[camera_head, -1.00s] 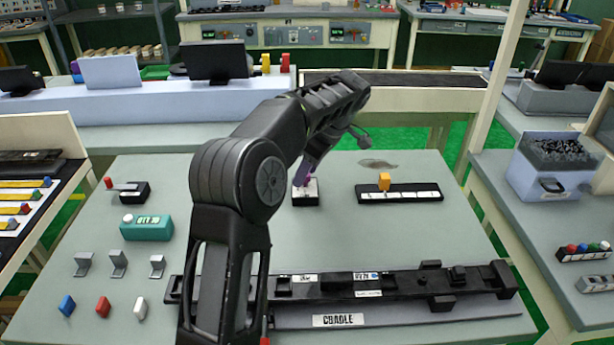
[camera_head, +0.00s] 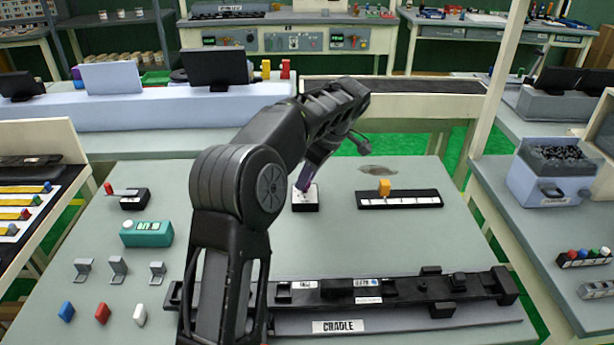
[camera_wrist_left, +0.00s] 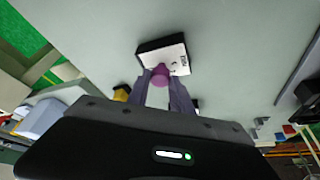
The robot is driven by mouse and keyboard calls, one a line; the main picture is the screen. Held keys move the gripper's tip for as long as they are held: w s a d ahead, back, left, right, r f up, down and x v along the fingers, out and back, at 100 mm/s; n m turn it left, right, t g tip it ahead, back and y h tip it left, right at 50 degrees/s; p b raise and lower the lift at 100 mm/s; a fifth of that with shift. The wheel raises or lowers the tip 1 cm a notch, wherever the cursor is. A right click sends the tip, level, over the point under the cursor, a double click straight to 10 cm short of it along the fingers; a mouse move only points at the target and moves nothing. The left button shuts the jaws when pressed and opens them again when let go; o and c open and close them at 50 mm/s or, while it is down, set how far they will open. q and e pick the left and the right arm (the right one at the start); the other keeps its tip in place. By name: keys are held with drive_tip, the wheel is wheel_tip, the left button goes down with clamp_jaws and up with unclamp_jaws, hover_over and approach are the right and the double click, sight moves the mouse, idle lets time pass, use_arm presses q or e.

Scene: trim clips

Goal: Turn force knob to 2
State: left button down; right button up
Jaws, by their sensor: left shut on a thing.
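A small black block with a white dial face (camera_head: 306,201) sits at the middle of the table, and a purple knob (camera_wrist_left: 160,76) stands on it. The white plate with dark lettering shows in the left wrist view (camera_wrist_left: 178,58); I cannot read the lettering surely. My left gripper (camera_head: 307,186) reaches down onto the knob from above. In the left wrist view its fingers (camera_wrist_left: 164,90) are shut on the purple knob. The knob's pointer and set number are too small or hidden to tell. My right gripper is not in view.
A black slider strip with an orange-yellow handle (camera_head: 384,188) lies right of the knob. A teal box (camera_head: 147,232) and a red-lever switch (camera_head: 128,198) stand left. The long black cradle fixture (camera_head: 350,292), clips (camera_head: 118,268) and coloured pieces (camera_head: 103,313) are in front.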

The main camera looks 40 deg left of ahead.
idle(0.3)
use_arm(q)
drive_tip(key=m+t+b, duration=0.1)
drive_tip(key=m+b, duration=0.1)
drive_tip(key=m, duration=0.1)
drive_tip(key=shift+s+f+b, duration=0.15)
drive_tip(key=shift+b, duration=0.15)
drive_tip(key=m+t+b, duration=0.1)
drive_tip(key=m, duration=0.2)
drive_tip(key=shift+s+a+m+t+h+b, duration=0.1)
drive_tip(key=shift+m+t+h+b, duration=0.3)
drive_tip(key=shift+m, duration=0.5)
drive_tip(key=shift+m+t+h, duration=0.3)
drive_tip(key=shift+m, duration=0.6)
drive_tip(key=m, duration=0.2)
drive_tip(key=shift+s+a+r+m+t+h+p, duration=0.1)
drive_tip(key=shift+r+m+t+h+p, duration=0.2)
drive_tip(key=shift+t, duration=0.1)
drive_tip(key=m+h+p, duration=0.1)
drive_tip(key=m, duration=0.1)
drive_tip(key=m+h, duration=0.1)
drive_tip(key=m, duration=0.2)
drive_tip(key=shift+a+f+m+t+p, duration=0.1)
drive_tip(key=shift+f+m+t+p, duration=0.05)
drive_tip(key=shift+m+t+p, duration=0.2)
